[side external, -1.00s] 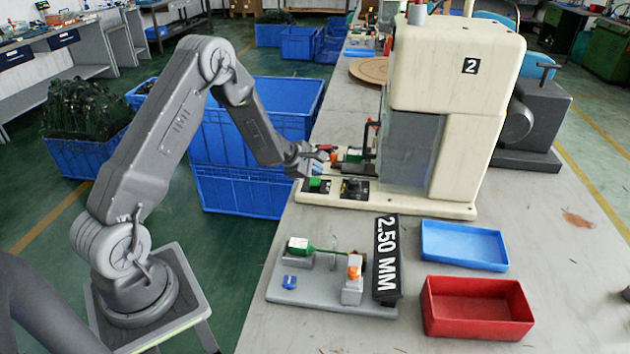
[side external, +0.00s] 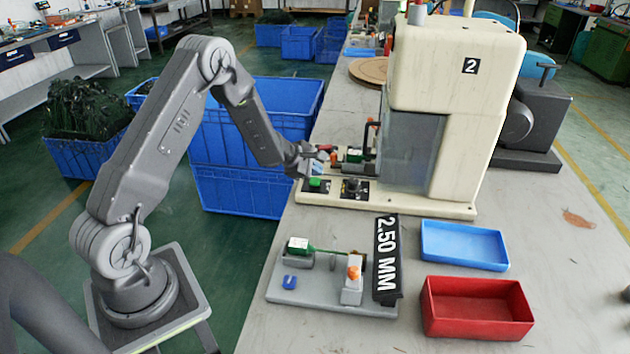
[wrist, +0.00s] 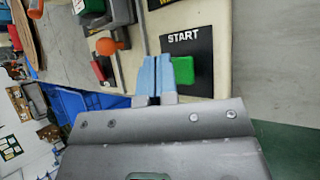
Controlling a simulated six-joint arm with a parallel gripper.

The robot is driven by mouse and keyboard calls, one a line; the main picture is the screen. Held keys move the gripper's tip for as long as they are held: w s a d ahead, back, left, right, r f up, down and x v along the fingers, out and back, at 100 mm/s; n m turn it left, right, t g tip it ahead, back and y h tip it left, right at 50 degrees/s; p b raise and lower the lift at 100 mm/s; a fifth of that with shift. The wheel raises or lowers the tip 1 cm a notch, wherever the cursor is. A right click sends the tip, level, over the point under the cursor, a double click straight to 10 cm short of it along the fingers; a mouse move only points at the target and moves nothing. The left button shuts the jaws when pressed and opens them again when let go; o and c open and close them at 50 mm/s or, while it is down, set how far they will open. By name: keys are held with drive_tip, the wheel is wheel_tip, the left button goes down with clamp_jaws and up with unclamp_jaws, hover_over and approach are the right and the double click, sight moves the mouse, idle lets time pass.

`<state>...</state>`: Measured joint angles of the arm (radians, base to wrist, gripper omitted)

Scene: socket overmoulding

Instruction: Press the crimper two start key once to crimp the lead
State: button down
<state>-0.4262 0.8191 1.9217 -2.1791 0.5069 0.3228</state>
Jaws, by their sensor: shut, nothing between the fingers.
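Crimper two (side external: 450,150) is the cream machine marked 2 at the back of the bench. Its green start key (side external: 317,183) sits on a black plate at the left of its base. In the wrist view the green key (wrist: 183,70) lies beside the word START. My gripper (side external: 318,167) is above the key, with no thing in it. Its blue fingertips are together in the wrist view (wrist: 162,72) and overlap the key's left edge; I cannot tell whether they touch it. A lead's green housing (side external: 354,154) shows at the crimper's front, partly hidden.
A dark control (side external: 354,187) is right of the key. A grey fixture (side external: 330,298) with a green lead and a 2.50 MM sign (side external: 386,258) stands in front. Blue (side external: 463,246) and red (side external: 478,308) trays are at right. Blue crates stand behind my arm.

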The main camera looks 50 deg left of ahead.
sight(315, 182)
drive_tip(key=shift+f, duration=0.15)
idle(0.4)
drive_tip(key=shift+f, duration=0.3)
drive_tip(key=shift+f, duration=0.55)
idle(0.9)
drive_tip(key=shift+r, duration=3.5)
